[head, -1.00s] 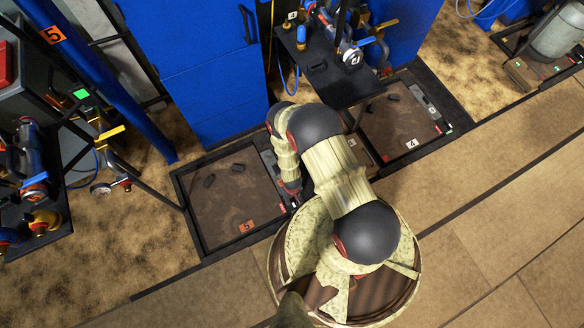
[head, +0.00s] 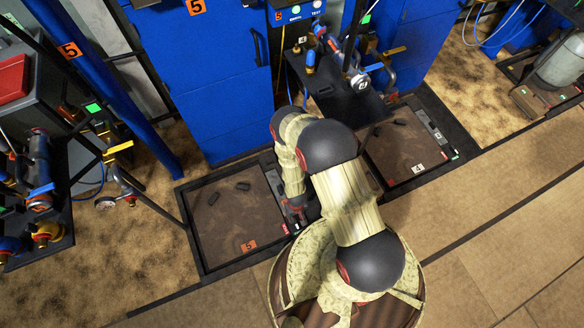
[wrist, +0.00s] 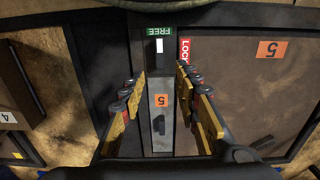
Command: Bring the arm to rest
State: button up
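My arm (head: 345,195) is folded over my round base in the head view, its elbow raised and its far end pointing down. My gripper (head: 297,213) is small and partly hidden there, beside the inner right edge of the left floor scale (head: 235,215). In the wrist view my gripper (wrist: 157,88) is open, with its two fingers apart and nothing held between them. Below and between the fingers is a grey strip (wrist: 161,105) with an orange 5 label, a green FREE mark (wrist: 159,31) and a red LOCK mark (wrist: 185,50). I cannot tell the fingers' height above it.
A second floor scale (head: 395,150), marked 4, lies to the right. Blue cabinets (head: 205,90) stand behind the scales. A black stand with valves (head: 345,85) and another valve rack (head: 40,195) flank the left scale. Open brown floor (head: 500,220) lies at right.

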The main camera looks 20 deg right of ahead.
jog(key=shift+w, duration=0.1)
jog(key=w+r+t+p, duration=0.1)
jog(key=w+r, duration=0.8)
jog(key=r, duration=0.4)
jog(key=w+r+p, duration=0.1)
jog(key=w+r, duration=0.9)
jog(key=r, duration=0.2)
jog(key=w+r+t+p, duration=0.1)
jog(key=w+r, duration=0.1)
jog(key=r, duration=1.1)
jog(key=w+r+t, duration=0.1)
jog(key=w+r, duration=0.1)
jog(key=r, duration=1.2)
jog(key=s+r+t+p, duration=0.1)
jog(key=s+r, duration=0.4)
jog(key=r, duration=0.8)
jog(key=s+r+p, duration=0.1)
jog(key=s+r, duration=0.3)
jog(key=r, duration=0.9)
jog(key=s+r+p, duration=0.1)
jog(key=s+r, duration=0.5)
jog(key=s, duration=0.4)
jog(key=s+r+t+p, duration=0.1)
jog(key=s+r, duration=0.5)
jog(key=s, duration=0.4)
jog(key=shift+a+r+t, duration=0.2)
jog(key=shift+a+t, duration=0.05)
jog(key=shift+t, duration=0.05)
